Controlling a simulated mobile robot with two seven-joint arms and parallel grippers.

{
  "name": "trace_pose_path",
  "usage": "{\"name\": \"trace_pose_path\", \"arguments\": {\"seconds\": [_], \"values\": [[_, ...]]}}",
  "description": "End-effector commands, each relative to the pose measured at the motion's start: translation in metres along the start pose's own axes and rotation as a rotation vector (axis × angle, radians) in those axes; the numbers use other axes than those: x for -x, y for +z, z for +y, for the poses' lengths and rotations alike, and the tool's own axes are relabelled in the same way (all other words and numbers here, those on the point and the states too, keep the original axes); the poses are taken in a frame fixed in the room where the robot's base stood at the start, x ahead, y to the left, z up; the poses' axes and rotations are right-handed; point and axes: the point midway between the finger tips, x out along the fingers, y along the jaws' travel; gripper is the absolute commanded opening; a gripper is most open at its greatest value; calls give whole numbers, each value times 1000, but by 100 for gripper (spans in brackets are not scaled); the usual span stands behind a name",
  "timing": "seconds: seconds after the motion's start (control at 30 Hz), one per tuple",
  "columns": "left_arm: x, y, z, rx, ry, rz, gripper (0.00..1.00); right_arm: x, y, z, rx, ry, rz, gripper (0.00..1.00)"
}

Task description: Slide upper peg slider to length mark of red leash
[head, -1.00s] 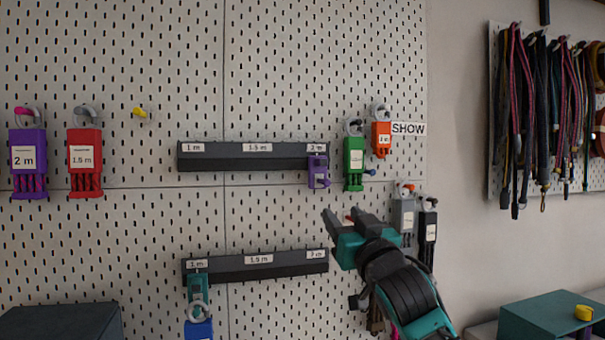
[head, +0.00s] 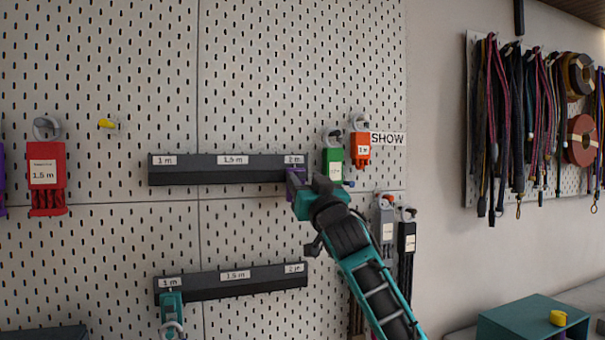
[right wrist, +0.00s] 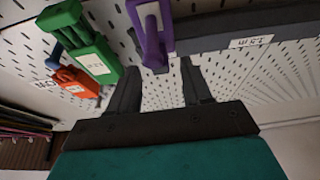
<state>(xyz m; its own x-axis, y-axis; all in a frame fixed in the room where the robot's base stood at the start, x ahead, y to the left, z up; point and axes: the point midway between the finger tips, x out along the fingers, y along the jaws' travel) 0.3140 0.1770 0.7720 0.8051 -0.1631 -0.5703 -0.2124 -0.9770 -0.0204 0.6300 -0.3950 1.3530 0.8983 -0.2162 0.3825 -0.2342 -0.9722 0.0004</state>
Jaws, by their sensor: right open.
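The upper rail (head: 225,175) is a dark bar on the pegboard with 1 m, 1.5 m and 2 m labels. The purple upper peg slider (head: 291,181) sits at its right end, under the 2 m label, partly hidden by my right gripper (head: 306,188). In the right wrist view the slider (right wrist: 152,38) shows just ahead of my right fingertips (right wrist: 159,68), roughly between them; the fingers are apart and I cannot tell whether they touch it. The red leash (head: 46,182) hangs at the left with a 1.5 m tag. My left gripper is not in view.
A green leash (head: 333,166) and an orange one (head: 360,150) hang close right of the slider. Grey (head: 383,215) and black (head: 406,236) ones hang below. The lower rail (head: 235,284) has a teal slider (head: 171,312) at 1 m.

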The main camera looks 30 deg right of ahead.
Motion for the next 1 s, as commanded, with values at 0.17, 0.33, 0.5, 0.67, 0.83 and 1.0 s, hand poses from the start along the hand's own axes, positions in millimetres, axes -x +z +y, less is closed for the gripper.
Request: {"name": "trace_pose_path", "arguments": {"seconds": [0.17,0.33,0.5,0.67,0.83,1.0], "values": [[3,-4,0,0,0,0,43,-18,-1,0,-1,0,0,49],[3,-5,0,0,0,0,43,-24,0,0,-1,-1,1,49],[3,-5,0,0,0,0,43,-24,0,0,-1,-1,1,49],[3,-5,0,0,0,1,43,-24,0,0,-1,-1,0,42],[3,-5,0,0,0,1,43,-24,0,0,-1,-1,0,26],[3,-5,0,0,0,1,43,-24,0,0,-1,-1,0,10]]}}
